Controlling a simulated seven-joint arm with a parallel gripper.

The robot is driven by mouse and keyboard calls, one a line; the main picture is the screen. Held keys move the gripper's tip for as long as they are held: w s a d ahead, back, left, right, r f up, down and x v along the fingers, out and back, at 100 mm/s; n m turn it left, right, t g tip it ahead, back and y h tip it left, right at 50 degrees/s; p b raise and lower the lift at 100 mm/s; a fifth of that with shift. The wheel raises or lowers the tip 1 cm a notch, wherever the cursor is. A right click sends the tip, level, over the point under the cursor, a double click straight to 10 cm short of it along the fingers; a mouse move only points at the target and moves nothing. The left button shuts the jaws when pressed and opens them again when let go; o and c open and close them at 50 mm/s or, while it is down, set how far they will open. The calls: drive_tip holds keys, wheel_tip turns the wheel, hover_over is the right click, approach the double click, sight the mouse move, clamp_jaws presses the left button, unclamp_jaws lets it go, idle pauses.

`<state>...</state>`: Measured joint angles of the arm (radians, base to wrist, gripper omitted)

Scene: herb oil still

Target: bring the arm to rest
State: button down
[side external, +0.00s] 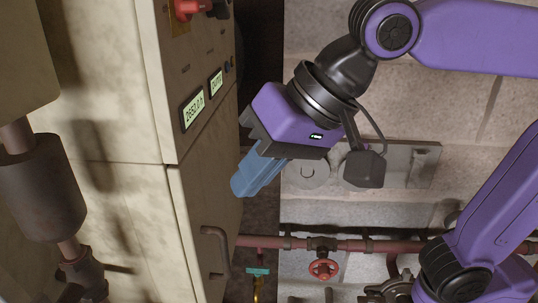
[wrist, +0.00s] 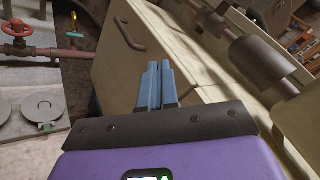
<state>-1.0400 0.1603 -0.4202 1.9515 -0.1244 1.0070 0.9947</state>
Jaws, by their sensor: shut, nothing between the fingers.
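My gripper (side external: 240,187) has blue fingers that are closed together with nothing between them. In the side view it points down and to the left, in front of the beige cabinet (side external: 135,195) and apart from the grey wall behind. In the wrist view the fingers of my gripper (wrist: 157,65) lie side by side in front of the beige cabinet (wrist: 120,80). I cannot tell how far the fingertips are from its face.
The cabinet carries lit displays (side external: 193,109), a red knob (side external: 186,8) and a door handle (side external: 215,245). A red pipe with a red valve wheel (side external: 323,269) runs low along the wall. A dark cylinder (side external: 42,190) stands at the left.

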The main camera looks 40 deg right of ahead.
drive_tip(key=d+f+n+g+h, duration=0.2)
drive_tip(key=d+f+n+g, duration=0.1)
drive_tip(key=d+f+n, duration=0.55)
drive_tip(key=s+d+f+n, duration=0.1)
drive_tip(key=s+d+f, duration=0.2)
drive_tip(key=d, duration=0.3)
drive_tip(key=s+d+f+n+g+h, duration=0.1)
drive_tip(key=s+d+f+n, duration=0.1)
drive_tip(key=s+d+f, duration=0.2)
drive_tip(key=s+d+f+n+g+h, duration=0.1)
drive_tip(key=s+d+f+n, duration=0.1)
drive_tip(key=d, duration=0.6)
wheel_tip(320, 180, down, 3)
drive_tip(key=shift+s+d+r, duration=0.2)
drive_tip(key=shift+s, duration=0.45)
idle(1.0)
